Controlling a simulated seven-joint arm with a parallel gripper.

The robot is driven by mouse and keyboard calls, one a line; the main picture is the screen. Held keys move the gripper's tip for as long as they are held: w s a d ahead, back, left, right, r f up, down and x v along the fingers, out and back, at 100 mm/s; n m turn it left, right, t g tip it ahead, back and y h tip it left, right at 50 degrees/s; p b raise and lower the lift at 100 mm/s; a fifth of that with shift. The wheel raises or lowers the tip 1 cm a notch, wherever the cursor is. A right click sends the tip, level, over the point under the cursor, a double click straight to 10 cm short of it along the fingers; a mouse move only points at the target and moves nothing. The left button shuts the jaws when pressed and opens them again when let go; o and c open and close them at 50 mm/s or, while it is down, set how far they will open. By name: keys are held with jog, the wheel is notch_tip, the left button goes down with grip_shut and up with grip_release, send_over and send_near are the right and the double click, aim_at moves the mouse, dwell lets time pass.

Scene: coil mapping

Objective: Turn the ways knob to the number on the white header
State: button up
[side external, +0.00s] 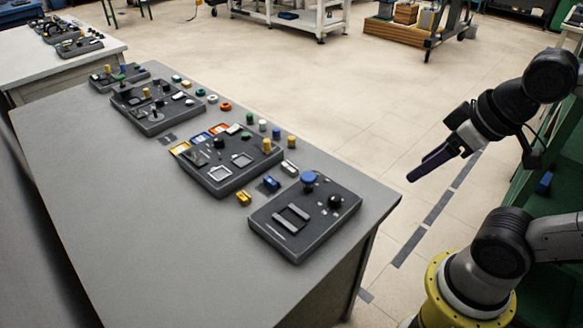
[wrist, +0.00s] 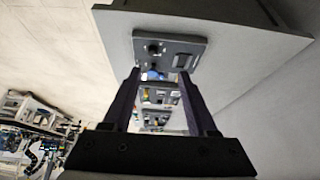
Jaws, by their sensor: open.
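The nearest dark panel (side external: 290,246) lies on the grey table and carries a black knob (side external: 335,201), a blue knob (side external: 308,178) and a light-framed rectangular part (side external: 292,217). I cannot tell by label which knob is the ways knob. A small white block (side external: 289,168) lies beside this panel and may be the white header; no number is readable. My gripper (side external: 431,163) is open and empty, in the air right of the table, apart from the panel. In the wrist view, the panel and its black knob (wrist: 153,49) show beyond my open fingers (wrist: 158,74).
A second panel (side external: 213,184) with coloured blocks and a third (side external: 150,126) stand farther back on the table (side external: 160,250). A yellow block (side external: 244,198) and a blue block (side external: 271,183) lie near the nearest panel. Several small coloured pieces line the right side. The table's near left is clear.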

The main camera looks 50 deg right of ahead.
jog(key=shift+o, duration=0.6)
jog(key=n+g, duration=0.5)
jog(key=n, duration=0.1)
send_over(335, 197)
notch_tip(335, 197, down, 8)
jog(key=shift+g, duration=0.3)
notch_tip(335, 197, down, 14)
grip_shut()
